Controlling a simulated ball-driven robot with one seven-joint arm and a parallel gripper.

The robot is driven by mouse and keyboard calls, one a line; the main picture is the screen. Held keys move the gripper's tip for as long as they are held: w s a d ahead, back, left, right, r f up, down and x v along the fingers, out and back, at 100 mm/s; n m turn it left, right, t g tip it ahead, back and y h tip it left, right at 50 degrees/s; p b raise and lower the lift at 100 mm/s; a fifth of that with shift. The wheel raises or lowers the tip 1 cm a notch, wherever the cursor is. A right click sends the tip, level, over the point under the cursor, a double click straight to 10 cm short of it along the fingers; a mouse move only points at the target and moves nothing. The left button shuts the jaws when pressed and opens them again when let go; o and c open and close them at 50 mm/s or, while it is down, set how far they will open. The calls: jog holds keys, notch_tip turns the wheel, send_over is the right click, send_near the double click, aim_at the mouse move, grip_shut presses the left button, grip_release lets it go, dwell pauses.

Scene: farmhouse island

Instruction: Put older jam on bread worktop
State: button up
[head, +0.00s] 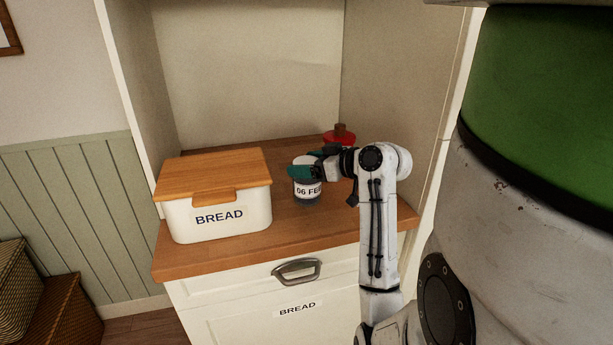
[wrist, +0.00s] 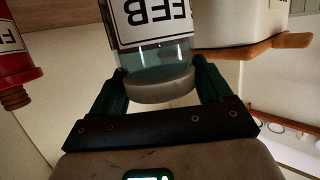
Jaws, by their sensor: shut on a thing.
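A glass jam jar (head: 308,191) with a white label reading "06 FEB" is at the bread worktop (head: 250,240), right of the bread bin. My gripper (head: 306,170) is shut on the jar near its top, with green fingers on either side. In the wrist view the jar (wrist: 155,52) shows upside down, with its pale lid between the fingers (wrist: 158,82) and "FEB" inverted. The jar looks upright, low over the wooden worktop. I cannot tell whether its base touches the wood.
A white bread bin (head: 220,214) with a wooden lid stands left on the worktop. A red container (head: 340,137) with a wooden knob stands behind my gripper. The alcove's right wall (head: 400,90) is close to my arm. Bare wood lies in front of the jar.

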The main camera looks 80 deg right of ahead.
jog(key=shift+w+d+f, duration=0.1)
jog(key=shift+f, duration=0.8)
jog(key=shift+w+d+f, duration=0.1)
jog(key=shift+f, duration=0.75)
jog(key=shift+f, duration=0.1)
jog(key=shift+f, duration=0.1)
jog(key=o, duration=1.7)
jog(key=shift+o, duration=0.2)
jog(key=v, duration=1.2)
jog(key=shift+r, duration=0.25)
